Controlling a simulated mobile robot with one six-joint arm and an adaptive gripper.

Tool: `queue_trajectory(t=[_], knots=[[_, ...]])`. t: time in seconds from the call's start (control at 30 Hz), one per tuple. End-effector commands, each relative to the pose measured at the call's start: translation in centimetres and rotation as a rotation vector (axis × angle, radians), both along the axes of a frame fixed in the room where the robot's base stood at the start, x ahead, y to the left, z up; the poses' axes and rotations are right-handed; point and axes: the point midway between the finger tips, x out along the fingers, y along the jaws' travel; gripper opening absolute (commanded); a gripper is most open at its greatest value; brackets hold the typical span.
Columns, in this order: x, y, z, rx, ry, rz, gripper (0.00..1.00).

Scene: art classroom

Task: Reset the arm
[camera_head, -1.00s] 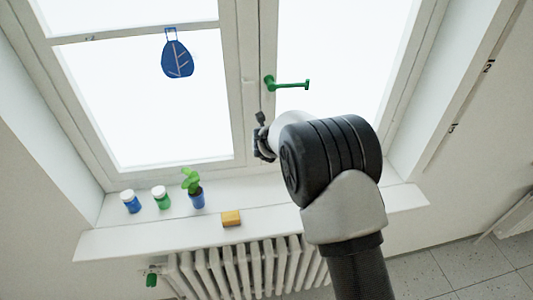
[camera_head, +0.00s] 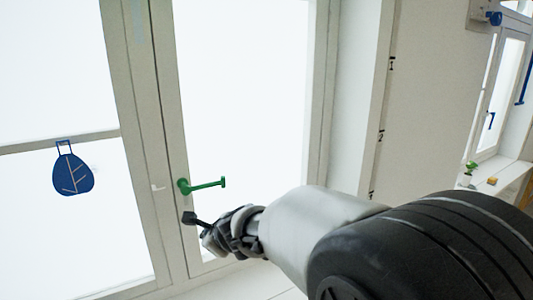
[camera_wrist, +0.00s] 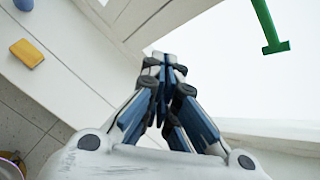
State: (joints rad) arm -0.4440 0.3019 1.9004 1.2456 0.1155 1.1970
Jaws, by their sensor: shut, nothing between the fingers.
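My gripper (camera_head: 190,218) is in front of the window frame in the head view, a little below the green window handle (camera_head: 203,185). In the wrist view my gripper (camera_wrist: 165,60) has its fingertips together, with nothing between them. The green handle (camera_wrist: 268,28) shows at the upper right of the wrist view, apart from the fingers. My arm reaches in from the lower right of the head view and hides part of the right window pane and the wall.
A blue leaf ornament (camera_head: 73,173) hangs at the left pane. In the wrist view a yellow block (camera_wrist: 27,53) lies on the sill (camera_wrist: 70,75), near a blue item (camera_wrist: 23,4). A second window (camera_head: 487,110) with a plant (camera_head: 470,168) stands far right.

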Motion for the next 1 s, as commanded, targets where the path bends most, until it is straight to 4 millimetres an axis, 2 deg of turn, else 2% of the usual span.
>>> queue_trajectory(t=[0.03,0.13,0.27,0.37,0.5,0.6,0.7,0.8,1.0], knots=[[-1.7,-1.9,0.5,-0.080,-0.064,0.103,0.00],[-5.7,-5.3,1.2,-0.275,-0.179,0.332,0.00],[-11.9,-10.3,0.2,-0.555,-0.297,0.619,0.00],[-17.1,-14.5,-1.8,-0.777,-0.351,0.836,0.00],[-24.3,-20.6,-5.9,-1.071,-0.357,1.131,0.00],[-28.5,-24.2,-8.6,-1.225,-0.323,1.304,0.00],[-31.4,-26.9,-10.5,-1.327,-0.279,1.431,0.00],[-33.2,-28.5,-11.5,-1.380,-0.244,1.511,0.00],[-33.9,-29.2,-11.8,-1.404,-0.226,1.550,0.00]])
